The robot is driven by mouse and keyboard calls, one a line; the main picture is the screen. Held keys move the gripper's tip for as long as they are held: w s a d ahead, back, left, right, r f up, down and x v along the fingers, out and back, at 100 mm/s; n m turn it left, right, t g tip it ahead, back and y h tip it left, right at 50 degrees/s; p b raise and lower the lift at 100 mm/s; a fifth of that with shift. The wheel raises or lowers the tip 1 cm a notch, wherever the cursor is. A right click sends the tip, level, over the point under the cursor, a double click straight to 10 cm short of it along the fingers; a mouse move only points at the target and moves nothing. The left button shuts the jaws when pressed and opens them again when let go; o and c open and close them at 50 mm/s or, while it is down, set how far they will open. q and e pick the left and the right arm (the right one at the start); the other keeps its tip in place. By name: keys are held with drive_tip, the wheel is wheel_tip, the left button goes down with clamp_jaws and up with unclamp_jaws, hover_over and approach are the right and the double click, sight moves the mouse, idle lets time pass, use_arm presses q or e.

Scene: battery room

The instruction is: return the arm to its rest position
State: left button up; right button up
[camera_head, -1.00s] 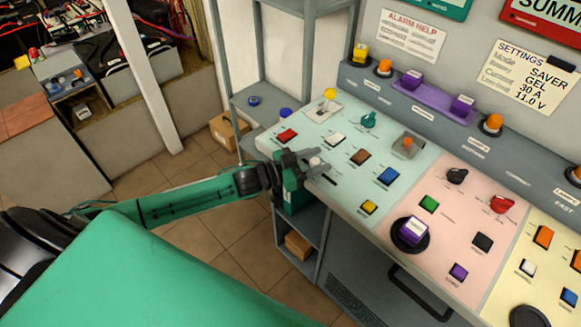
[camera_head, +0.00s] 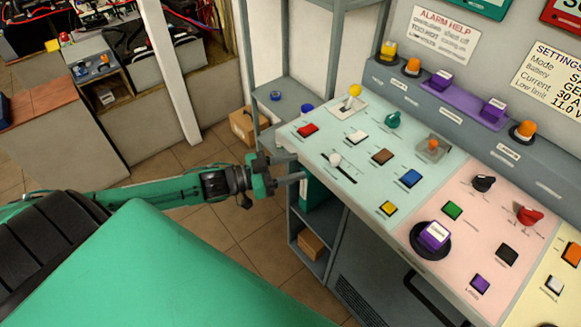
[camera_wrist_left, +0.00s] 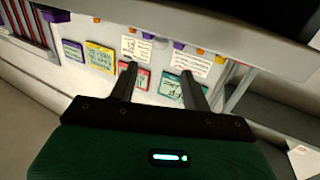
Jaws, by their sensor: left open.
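My left arm comes in from the left in the head view. My left gripper (camera_head: 289,168) is just off the left edge of the control panel (camera_head: 330,135), near its front left corner. In the left wrist view the two dark fingers of the left gripper (camera_wrist_left: 160,82) are spread apart with nothing between them. A white slider knob (camera_head: 335,160) on the panel is near the gripper, clear of the fingers. My right gripper is out of view.
The sloped panel carries several buttons and knobs, including a red button (camera_head: 308,130). Below it are shelves with a cardboard box (camera_head: 311,245). A blue-grey rack (camera_head: 284,97) stands behind. Tiled floor (camera_head: 215,228) shows free below the arm.

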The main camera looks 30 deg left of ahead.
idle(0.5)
use_arm(q)
drive_tip(key=a+f+n+y, duration=0.2)
drive_tip(key=a+f+y, duration=0.25)
drive_tip(key=f, duration=0.85)
drive_tip(key=a+f+n+y, duration=0.2)
drive_tip(key=a+f+y, duration=0.3)
drive_tip(key=f, duration=0.8)
drive_tip(key=s+a+f+n+g, duration=0.1)
drive_tip(key=s+f, duration=0.2)
drive_tip(key=f, duration=0.2)
drive_tip(key=s+a+f+g, duration=0.2)
drive_tip(key=s+f, duration=0.1)
drive_tip(key=f, duration=0.3)
drive_tip(key=s+d+f+n+g+y, duration=0.1)
drive_tip(key=s+d+f+g+y, duration=0.25)
drive_tip(key=s+f, duration=1)
drive_tip(key=s+d+f+g, duration=0.3)
drive_tip(key=s+d+f, duration=0.2)
drive_tip(key=s, duration=0.6)
drive_tip(key=s+d+f+g+h, duration=0.1)
drive_tip(key=s+d+f+g, duration=0.2)
drive_tip(key=s, duration=0.8)
drive_tip(key=shift+s+d+f, duration=0.25)
drive_tip(key=shift+d+f, duration=0.7)
drive_tip(key=shift+d, duration=0.1)
